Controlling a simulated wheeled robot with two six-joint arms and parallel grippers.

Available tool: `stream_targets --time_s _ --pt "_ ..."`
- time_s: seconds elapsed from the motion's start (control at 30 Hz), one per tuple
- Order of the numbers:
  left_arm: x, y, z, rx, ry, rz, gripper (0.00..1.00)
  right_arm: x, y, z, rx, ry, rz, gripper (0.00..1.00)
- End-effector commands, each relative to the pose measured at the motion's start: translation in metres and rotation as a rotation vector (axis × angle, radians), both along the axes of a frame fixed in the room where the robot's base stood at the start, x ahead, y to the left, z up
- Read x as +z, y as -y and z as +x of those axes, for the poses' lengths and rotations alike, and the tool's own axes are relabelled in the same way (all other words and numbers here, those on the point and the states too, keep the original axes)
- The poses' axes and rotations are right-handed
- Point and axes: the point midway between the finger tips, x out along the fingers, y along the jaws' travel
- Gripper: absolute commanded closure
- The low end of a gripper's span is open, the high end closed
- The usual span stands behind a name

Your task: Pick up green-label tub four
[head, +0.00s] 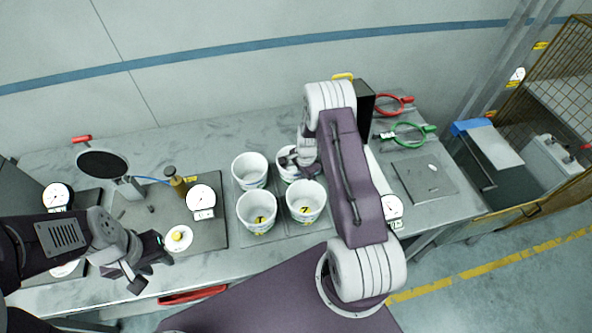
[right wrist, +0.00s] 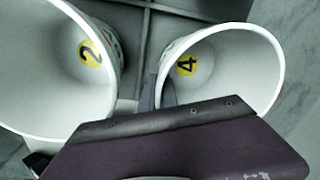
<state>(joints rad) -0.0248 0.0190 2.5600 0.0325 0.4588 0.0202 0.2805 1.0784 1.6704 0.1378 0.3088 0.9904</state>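Several white tubs stand in a grey divided tray on the bench. In the right wrist view, a tub with a yellow "4" inside (right wrist: 236,62) is at right and one with a yellow "2" (right wrist: 50,70) is at left. No green label shows clearly. My right gripper (right wrist: 158,92) has grey fingers at the near left rim of tub four, seemingly one either side of its wall; whether they press on it is unclear. In the head view this gripper (head: 291,160) is at the back right tub (head: 284,174), partly hiding it. My left gripper (head: 150,268) is open and empty.
Two more tubs stand in front (head: 257,213) (head: 306,203), and one back left (head: 250,170). A gauge (head: 200,198) and a brass-coloured cylinder (head: 177,184) stand left.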

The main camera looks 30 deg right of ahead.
Motion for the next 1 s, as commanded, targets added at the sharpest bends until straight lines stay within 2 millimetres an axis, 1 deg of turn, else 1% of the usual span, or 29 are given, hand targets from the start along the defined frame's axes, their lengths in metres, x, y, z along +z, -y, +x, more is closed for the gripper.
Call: stream_targets --time_s 0.17,0.27,0.37,0.43,0.5,0.8,0.9,1.0 --pt "-0.002 0.000 0.000 0.000 0.000 0.000 0.64 0.002 0.000 0.000 0.000 0.000 0.000 1.00" --pt "-0.007 0.000 0.000 0.000 0.000 0.000 0.64 0.010 0.000 0.000 0.001 0.001 -0.001 1.00" --pt "-0.014 0.000 0.000 0.000 0.000 0.000 0.64 0.025 0.000 0.001 0.000 0.004 -0.001 1.00" --pt "-0.021 0.000 0.000 0.000 0.000 0.000 0.64 0.040 0.001 0.002 0.000 0.006 -0.002 1.00" --pt "-0.026 0.000 0.000 0.000 0.000 0.000 0.64 0.048 0.017 -0.008 -0.007 0.002 -0.001 1.00" --pt "-0.047 0.000 0.000 0.000 0.000 0.000 0.64 0.089 0.076 -0.042 -0.006 0.003 -0.002 1.00" --pt "-0.050 0.000 0.000 0.000 0.000 0.000 0.64 0.100 0.090 -0.050 -0.004 0.001 -0.001 1.00" --pt "-0.052 0.000 0.000 0.000 0.000 0.000 0.64 0.106 0.098 -0.055 -0.002 0.000 -0.001 1.00"
